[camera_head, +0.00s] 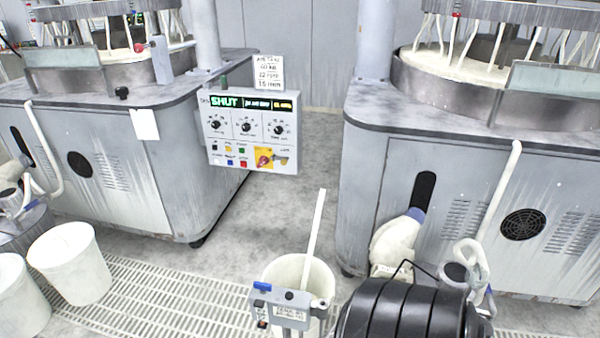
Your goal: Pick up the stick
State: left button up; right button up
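A long, thin white stick (316,225) stands in a white bucket (283,270) at the bottom centre of the head view. It leans slightly, with its upper end tilted to the right and sticking well above the rim. Its lower end is hidden inside the bucket. Neither of my grippers shows in this view, and nothing is seen touching the stick.
A grey polishing machine (110,165) stands on the left and another (460,190) on the right. A control panel (250,133) hangs off the left one. A ribbed black unit (405,312) sits right of the bucket. More white buckets (70,262) stand at left. Bare floor lies between the machines.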

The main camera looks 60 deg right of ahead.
aim_at(320, 201)
jog(key=i+j, duration=0.1)
jog(key=i, duration=0.4)
jog(key=i+j, duration=0.1)
jog(key=i, duration=0.4)
jog(key=i+j, duration=0.15)
jog(key=i, duration=0.35)
jog(key=i+l+z, duration=0.2)
jog(key=z, duration=0.3)
jog(key=i+z, duration=0.8)
jog(key=z, duration=0.15)
jog(key=i+j+z, duration=0.2)
jog(key=z, duration=0.3)
jog(key=i, duration=0.1)
